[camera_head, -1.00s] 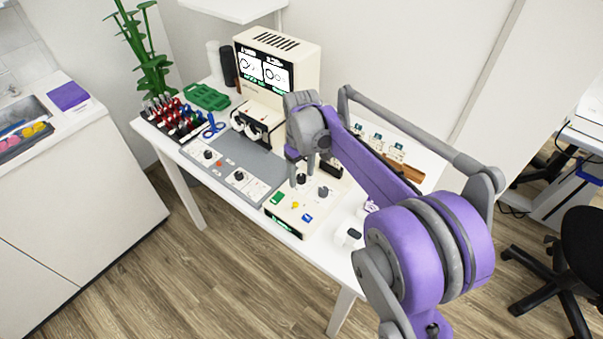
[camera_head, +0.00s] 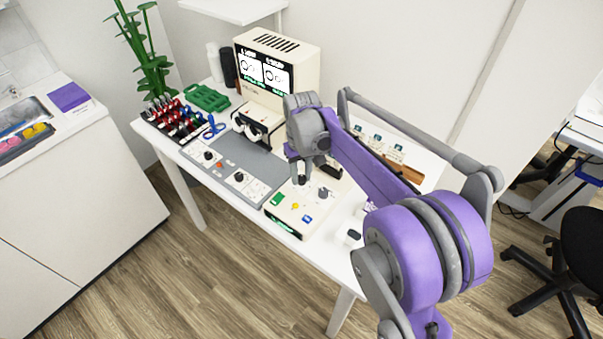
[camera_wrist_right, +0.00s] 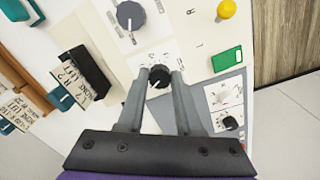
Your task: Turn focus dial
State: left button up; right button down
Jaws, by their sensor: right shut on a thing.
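A cream control box (camera_head: 285,216) stands at the table's front edge. My right gripper (camera_head: 301,181) points down over it. In the right wrist view, my right gripper (camera_wrist_right: 159,74) is shut on a black dial (camera_wrist_right: 157,79), with one finger on each side of it. The dial has printed marks around it, too small to read. A larger grey dial (camera_wrist_right: 130,16) sits beside it, apart from the fingers; it also shows in the head view (camera_head: 323,193). I cannot read which dial is labelled focus. My left gripper is not in view.
The box also has a green button (camera_head: 277,200), a yellow knob (camera_head: 295,206) and a blue button (camera_head: 307,218). A cream machine with a lit screen (camera_head: 264,69) stands behind. A grey panel with small dials (camera_head: 228,155) lies to the left, near a red-and-black rack (camera_head: 175,122).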

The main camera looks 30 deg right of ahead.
aim_at(301, 178)
jog(key=shift+m, duration=0.7)
jog(key=c, duration=0.6)
grip_release()
notch_tip(301, 178, up, 11)
jog(key=shift+f+p, duration=0.1)
jog(key=shift+p, duration=0.5)
jog(key=s+a+f+t+p, duration=0.1)
jog(key=s+a+f, duration=0.1)
jog(key=s, duration=0.5)
jog(key=s+a+f+n+t+p, duration=0.1)
jog(key=s+a+f+t+p, duration=0.1)
jog(key=s+a, duration=0.3)
jog(key=s+a+f+n+t+p, duration=0.1)
jog(key=s+a+f+t+p, duration=0.1)
jog(key=s, duration=0.7)
jog(key=shift+s+a, duration=0.3)
jog(key=shift+a, duration=0.55)
